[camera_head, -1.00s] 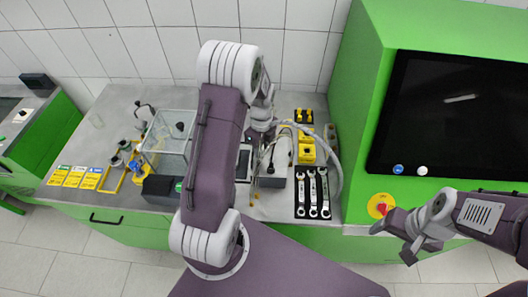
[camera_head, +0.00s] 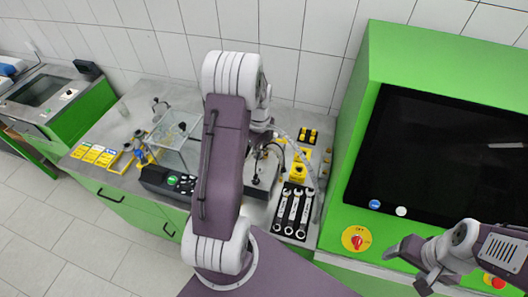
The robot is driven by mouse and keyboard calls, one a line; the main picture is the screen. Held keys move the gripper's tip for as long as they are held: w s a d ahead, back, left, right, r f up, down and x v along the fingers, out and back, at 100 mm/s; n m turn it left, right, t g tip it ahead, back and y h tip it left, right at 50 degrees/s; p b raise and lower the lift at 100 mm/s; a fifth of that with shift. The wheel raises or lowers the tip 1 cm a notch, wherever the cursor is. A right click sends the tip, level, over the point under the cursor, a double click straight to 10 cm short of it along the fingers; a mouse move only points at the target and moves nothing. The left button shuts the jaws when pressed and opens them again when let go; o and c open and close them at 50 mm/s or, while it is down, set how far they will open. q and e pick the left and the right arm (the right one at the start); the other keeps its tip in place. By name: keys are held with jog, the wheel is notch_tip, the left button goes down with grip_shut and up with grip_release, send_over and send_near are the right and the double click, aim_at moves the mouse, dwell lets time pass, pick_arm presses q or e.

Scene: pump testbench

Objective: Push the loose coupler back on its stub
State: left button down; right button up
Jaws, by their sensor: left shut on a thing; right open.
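My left arm reaches over the bench in the middle of the view. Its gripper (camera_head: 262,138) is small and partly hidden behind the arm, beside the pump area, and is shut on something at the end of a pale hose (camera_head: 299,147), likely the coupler. My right gripper (camera_head: 415,264) is open and empty, in front of the green cabinet at the lower right.
A clear box (camera_head: 172,145), a dark control box (camera_head: 167,182) and yellow cards (camera_head: 95,154) are on the left of the bench. A black tray with wrenches (camera_head: 292,212) and yellow parts (camera_head: 299,166) lie right of the arm. A green cabinet with a dark screen (camera_head: 450,150) stands at right.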

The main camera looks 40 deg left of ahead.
pick_arm(q)
jog(key=shift+a+f, duration=0.1)
jog(key=shift+a, duration=0.05)
jog(key=shift+s+f, duration=0.1)
jog(key=shift+f, duration=0.1)
notch_tip(320, 180, down, 4)
jog(key=b, duration=0.4)
jog(key=shift+r, duration=0.1)
jog(key=shift+r, duration=0.1)
jog(key=shift+p, duration=0.35)
jog(key=shift+f, duration=0.25)
dwell(0.3)
jog(key=shift+f+b, duration=0.55)
jog(key=shift+f, duration=0.1)
